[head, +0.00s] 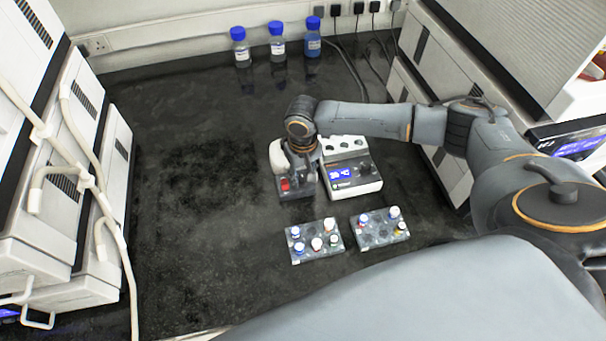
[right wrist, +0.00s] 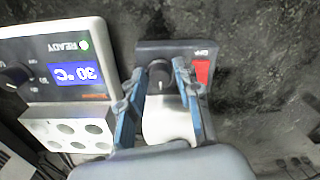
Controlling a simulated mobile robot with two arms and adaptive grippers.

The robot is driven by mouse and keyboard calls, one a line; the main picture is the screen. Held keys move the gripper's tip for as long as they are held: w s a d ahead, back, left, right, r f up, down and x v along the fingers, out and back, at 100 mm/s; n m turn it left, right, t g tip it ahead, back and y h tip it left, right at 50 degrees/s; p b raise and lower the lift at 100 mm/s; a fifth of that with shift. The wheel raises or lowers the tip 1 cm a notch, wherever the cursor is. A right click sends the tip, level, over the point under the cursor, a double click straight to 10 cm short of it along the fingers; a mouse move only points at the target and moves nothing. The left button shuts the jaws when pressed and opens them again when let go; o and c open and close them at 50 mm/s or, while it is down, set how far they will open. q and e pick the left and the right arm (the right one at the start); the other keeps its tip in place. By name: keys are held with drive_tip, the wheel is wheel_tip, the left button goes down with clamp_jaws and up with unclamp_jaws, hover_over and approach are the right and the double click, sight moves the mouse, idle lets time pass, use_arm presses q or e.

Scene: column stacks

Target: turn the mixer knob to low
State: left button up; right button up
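The mixer (head: 298,190) is a small dark-grey box with a white top part, left of the heater block in the head view. In the right wrist view the mixer (right wrist: 205,45) shows its front panel with a red switch (right wrist: 201,72) and a round black knob (right wrist: 159,73). My right gripper (right wrist: 160,68) is over the panel, its two blue-grey fingers on either side of the knob. Small gaps show between the fingers and the knob; contact is not clear. In the head view the right gripper (head: 305,165) partly hides the mixer, and the knob is hidden. My left gripper is out of view.
A white heater block (head: 362,190) reading 30 °C stands close beside the mixer. Two vial racks (head: 303,257) (head: 372,243) lie in front. Three blue-capped bottles (head: 277,48) stand at the back wall. The dark bench (head: 195,200) is clear on the left.

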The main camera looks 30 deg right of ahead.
clamp_jaws()
